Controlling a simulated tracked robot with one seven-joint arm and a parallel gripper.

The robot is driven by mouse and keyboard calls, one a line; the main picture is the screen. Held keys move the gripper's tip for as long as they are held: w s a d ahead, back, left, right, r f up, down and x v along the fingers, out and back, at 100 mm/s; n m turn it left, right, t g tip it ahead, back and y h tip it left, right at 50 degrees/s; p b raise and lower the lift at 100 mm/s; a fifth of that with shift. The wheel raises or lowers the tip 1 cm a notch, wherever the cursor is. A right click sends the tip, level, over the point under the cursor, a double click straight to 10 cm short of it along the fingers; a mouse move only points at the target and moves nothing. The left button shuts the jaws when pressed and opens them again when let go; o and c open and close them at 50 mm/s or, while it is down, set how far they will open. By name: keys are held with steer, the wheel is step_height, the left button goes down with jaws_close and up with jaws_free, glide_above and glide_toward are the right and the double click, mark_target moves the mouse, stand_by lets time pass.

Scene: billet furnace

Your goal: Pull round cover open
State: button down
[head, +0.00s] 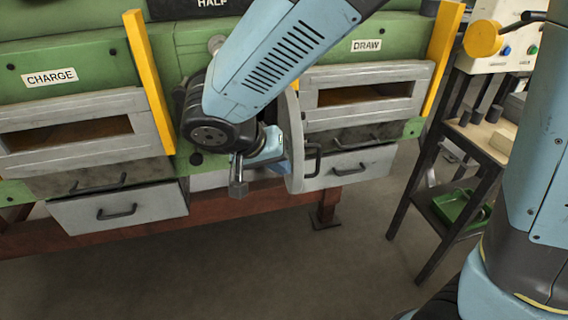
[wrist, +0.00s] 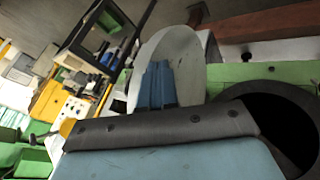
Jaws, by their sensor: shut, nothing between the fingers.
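The round cover (head: 293,140) stands swung out from the furnace front, seen nearly edge-on in the head view. Its dark handle (head: 313,158) is on its right side. In the wrist view the cover (wrist: 190,48) is a pale disc, with the dark round opening (wrist: 285,118) at the right. My gripper (head: 276,152) is on the cover's left, inner side, away from the handle. Its blue fingers (wrist: 157,85) are shut and empty in front of the disc. I cannot tell whether they touch it. My arm hides the opening in the head view.
Slotted grey fronts marked CHARGE (head: 50,77) and DRAW (head: 366,45) flank the cover, with handled drawers (head: 118,210) below. Yellow posts (head: 148,80) stick up. A bench (head: 480,140) with a green tray (head: 460,206) stands right. The floor in front is clear.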

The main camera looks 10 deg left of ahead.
steer(key=s+a+f+v, duration=0.1)
steer(key=a+v, duration=0.1)
steer(key=v, duration=1)
steer(key=w+d+r+g+y, duration=0.1)
steer(key=w+d+r, duration=0.15)
steer(key=d, duration=0.75)
steer(key=w+d+r+g+y, duration=0.1)
steer(key=w+d, duration=0.3)
steer(key=d, duration=0.6)
steer(key=s+d+t+y, duration=0.1)
steer(key=s+d, duration=0.1)
steer(key=d, duration=0.6)
steer(key=s+d+r+t+y, duration=0.1)
steer(key=s+d+y, duration=0.1)
steer(key=d, duration=0.7)
steer(key=shift+s+r, duration=0.15)
steer(key=shift+r, duration=0.15)
